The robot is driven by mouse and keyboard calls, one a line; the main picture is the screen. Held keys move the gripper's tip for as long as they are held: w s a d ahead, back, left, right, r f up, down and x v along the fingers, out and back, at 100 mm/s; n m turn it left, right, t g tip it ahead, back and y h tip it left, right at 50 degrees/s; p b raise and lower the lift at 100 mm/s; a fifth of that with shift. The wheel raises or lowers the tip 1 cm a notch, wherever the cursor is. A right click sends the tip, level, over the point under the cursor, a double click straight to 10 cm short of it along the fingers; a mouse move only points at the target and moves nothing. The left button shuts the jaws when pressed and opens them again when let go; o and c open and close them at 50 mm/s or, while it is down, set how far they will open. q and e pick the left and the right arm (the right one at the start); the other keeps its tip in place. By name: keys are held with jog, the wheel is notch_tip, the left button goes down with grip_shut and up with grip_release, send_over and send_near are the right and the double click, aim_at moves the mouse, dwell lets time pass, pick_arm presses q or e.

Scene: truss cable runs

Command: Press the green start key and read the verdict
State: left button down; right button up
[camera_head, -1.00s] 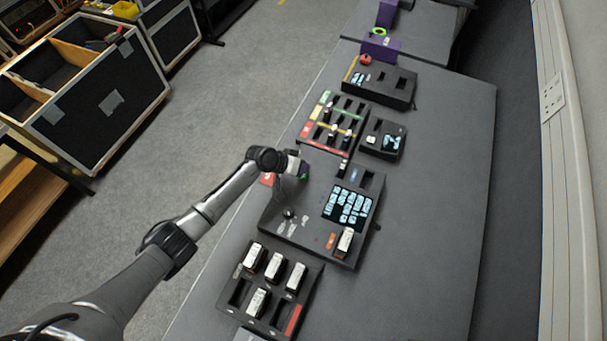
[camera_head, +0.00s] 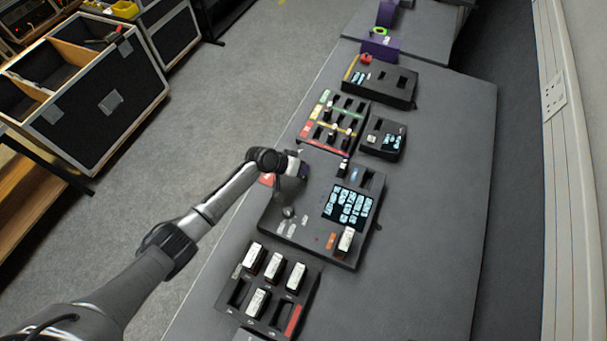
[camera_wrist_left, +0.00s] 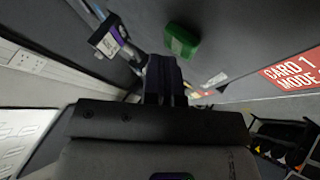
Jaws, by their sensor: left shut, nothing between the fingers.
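My left gripper (camera_head: 303,171) is shut and empty, low over the far left part of the black test panel (camera_head: 268,217). In the left wrist view the green start key (camera_wrist_left: 182,40) is a raised green block just beyond my closed fingertips (camera_wrist_left: 165,66). I cannot tell whether they touch it. In the head view the gripper hides the key. The panel's screen (camera_head: 348,207) is lit with several pale tiles, too small to read. My right gripper is in neither view.
A red card label (camera_wrist_left: 295,70) lies beside the key. A tray with white-topped modules (camera_head: 297,277) sits nearer. A colour-striped rack (camera_head: 334,122) and a small box with a screen (camera_head: 383,139) stand beyond. The table's right side (camera_head: 440,200) is clear.

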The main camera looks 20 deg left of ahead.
pick_arm(q)
jog(key=shift+f+b, duration=0.45)
jog(key=shift+f, duration=0.1)
dwell(0.6)
jog(key=shift+r, duration=0.1)
dwell(0.3)
jog(key=shift+r, duration=0.15)
jog(key=shift+r+p, duration=0.7)
jog(key=shift+p, duration=0.2)
jog(key=shift+r, duration=0.1)
